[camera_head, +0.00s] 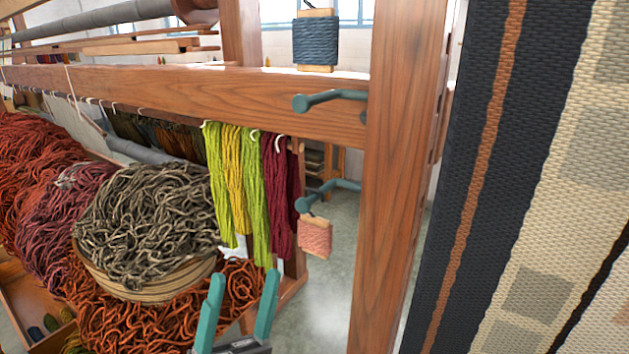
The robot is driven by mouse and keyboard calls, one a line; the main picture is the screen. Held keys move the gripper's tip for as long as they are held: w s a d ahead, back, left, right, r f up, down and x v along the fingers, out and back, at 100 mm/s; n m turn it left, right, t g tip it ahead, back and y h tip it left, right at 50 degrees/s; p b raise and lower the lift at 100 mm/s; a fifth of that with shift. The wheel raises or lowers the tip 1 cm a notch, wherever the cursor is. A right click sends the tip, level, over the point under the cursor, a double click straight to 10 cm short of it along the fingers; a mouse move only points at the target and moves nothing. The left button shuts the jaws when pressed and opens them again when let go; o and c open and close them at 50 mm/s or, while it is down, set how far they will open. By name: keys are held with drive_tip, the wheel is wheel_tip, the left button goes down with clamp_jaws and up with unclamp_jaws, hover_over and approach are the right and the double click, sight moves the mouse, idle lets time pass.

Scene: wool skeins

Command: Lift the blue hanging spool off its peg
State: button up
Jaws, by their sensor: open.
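The blue spool (316,40), dark slate-blue yarn wound on a pale wooden card, shows at the top of the view, just above the loom's front beam. A dark loop rises from its top; the peg it hangs from is out of frame. My gripper (244,275) is at the bottom of the view, with two teal fingers apart and nothing between them. In the picture it is well below the blue spool and to its left.
An empty teal peg (330,98) juts from the beam (190,95) by the upright post (397,170). A pink spool (315,237) hangs from a lower peg (335,187). Green, yellow and maroon skeins (247,185) hang left. A woven textile (520,180) fills the right.

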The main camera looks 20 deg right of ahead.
wheel_tip(320, 180, up, 12)
drive_tip(key=w+d+m+g+h, duration=0.1)
drive_tip(key=d+m+g+h, duration=0.25)
drive_tip(key=m+g, duration=1.4)
drive_tip(key=m+t+y, duration=0.4)
drive_tip(key=t+y, duration=0.2)
drive_tip(key=y, duration=1)
approach(315, 40)
drive_tip(key=x, duration=0.9)
drive_tip(key=shift+w+f, duration=0.1)
drive_tip(key=shift+w+x, duration=0.15)
drive_tip(key=shift+x, duration=1.2)
drive_tip(key=shift+w+x, duration=0.15)
drive_tip(key=shift+x, duration=1.15)
drive_tip(key=shift+a, duration=0.25)
drive_tip(key=shift+d, duration=0.1)
drive_tip(key=c, duration=1.1)
